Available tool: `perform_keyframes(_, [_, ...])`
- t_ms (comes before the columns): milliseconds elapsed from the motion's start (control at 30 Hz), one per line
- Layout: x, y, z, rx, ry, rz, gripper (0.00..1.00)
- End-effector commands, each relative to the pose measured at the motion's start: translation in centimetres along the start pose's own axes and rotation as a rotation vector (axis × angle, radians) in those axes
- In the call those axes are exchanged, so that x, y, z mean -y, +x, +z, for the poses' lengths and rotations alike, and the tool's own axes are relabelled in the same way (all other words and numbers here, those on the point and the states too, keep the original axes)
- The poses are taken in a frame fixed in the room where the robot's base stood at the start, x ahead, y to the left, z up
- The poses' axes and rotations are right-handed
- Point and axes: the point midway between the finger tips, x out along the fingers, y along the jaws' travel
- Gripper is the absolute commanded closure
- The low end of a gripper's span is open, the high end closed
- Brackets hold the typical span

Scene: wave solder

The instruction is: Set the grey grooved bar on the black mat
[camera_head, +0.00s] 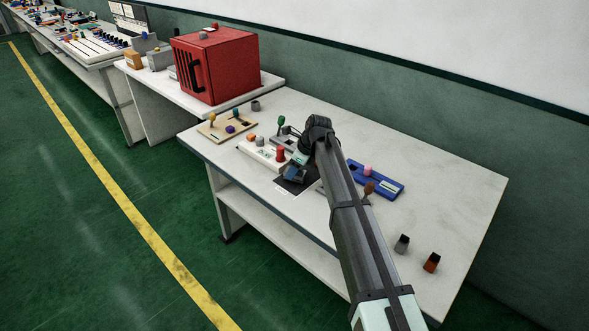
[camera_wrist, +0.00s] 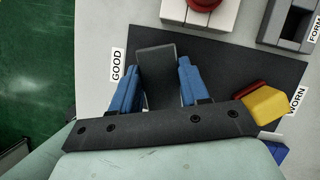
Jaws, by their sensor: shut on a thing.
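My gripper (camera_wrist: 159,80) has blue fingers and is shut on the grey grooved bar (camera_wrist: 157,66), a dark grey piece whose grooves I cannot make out. The bar points away from the palm, over the left part of the black mat (camera_wrist: 225,62). I cannot tell whether the bar touches the mat. The mat lies flat between a GOOD label and a WORN label. In the head view my gripper (camera_head: 296,172) is low over the black mat (camera_head: 283,187), and the arm and fingers hide the bar and part of the mat.
A yellow and red piece (camera_wrist: 265,103) is at the mat's right by the WORN label. A white block with knobs (camera_head: 259,153) stands behind the mat, and a grey slotted fixture (camera_wrist: 290,22) is beyond it. A blue tray (camera_head: 385,181) is to the right.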

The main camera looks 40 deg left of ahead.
Motion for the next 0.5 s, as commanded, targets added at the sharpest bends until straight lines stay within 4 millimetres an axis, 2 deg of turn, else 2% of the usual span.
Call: perform_keyframes(500, [0.02,0.52,-0.21,0.001,0.000,-0.001,0.97])
